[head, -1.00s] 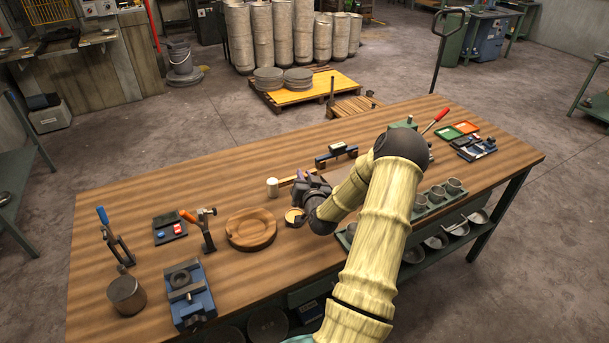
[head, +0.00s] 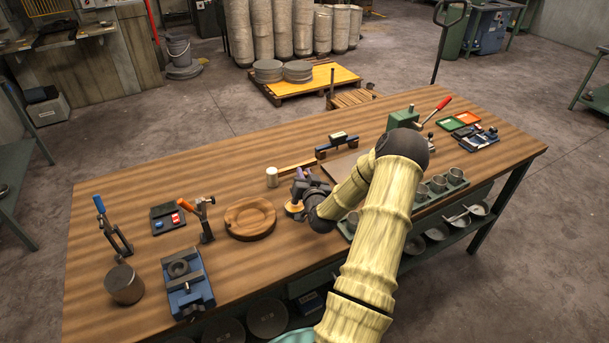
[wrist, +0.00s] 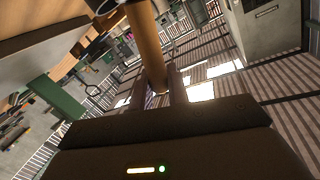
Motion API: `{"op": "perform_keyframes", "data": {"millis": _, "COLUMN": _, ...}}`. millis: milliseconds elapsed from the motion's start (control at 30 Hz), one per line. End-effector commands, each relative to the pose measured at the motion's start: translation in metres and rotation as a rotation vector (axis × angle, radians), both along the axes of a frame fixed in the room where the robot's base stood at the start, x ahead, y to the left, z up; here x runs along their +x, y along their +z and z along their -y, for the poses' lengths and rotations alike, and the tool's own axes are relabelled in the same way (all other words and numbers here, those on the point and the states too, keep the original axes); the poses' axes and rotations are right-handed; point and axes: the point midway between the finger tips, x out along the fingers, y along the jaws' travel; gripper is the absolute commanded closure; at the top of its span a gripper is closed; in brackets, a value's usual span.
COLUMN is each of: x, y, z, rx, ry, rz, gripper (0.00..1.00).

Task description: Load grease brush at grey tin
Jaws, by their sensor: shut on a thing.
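My gripper (head: 304,186) is over the middle of the wooden bench, just right of the turned wooden bowl. In the wrist view it is shut on a tan wooden handle (wrist: 147,45), which I take to be the grease brush. The brush's bristle end cannot be made out. A pale, whitish-grey cylinder (head: 272,177) stands just behind and left of my gripper.
The turned wooden bowl (head: 250,218) lies left of the gripper. An upright orange-handled clamp (head: 205,220), a blue vise (head: 187,285) and a dark cylinder (head: 124,285) stand farther left. A tray of grey cups (head: 438,185) is to the right. The back left of the bench is clear.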

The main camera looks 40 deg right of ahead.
Motion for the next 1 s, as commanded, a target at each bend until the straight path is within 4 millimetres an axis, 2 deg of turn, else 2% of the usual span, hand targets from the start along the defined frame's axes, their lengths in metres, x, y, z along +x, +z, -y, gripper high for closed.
{"op": "perform_keyframes", "data": {"millis": 1000, "x": 0.0001, "y": -0.0080, "z": 0.0000, "rx": 0.000, "ry": 0.000, "rz": 0.000, "gripper": 1.00}}
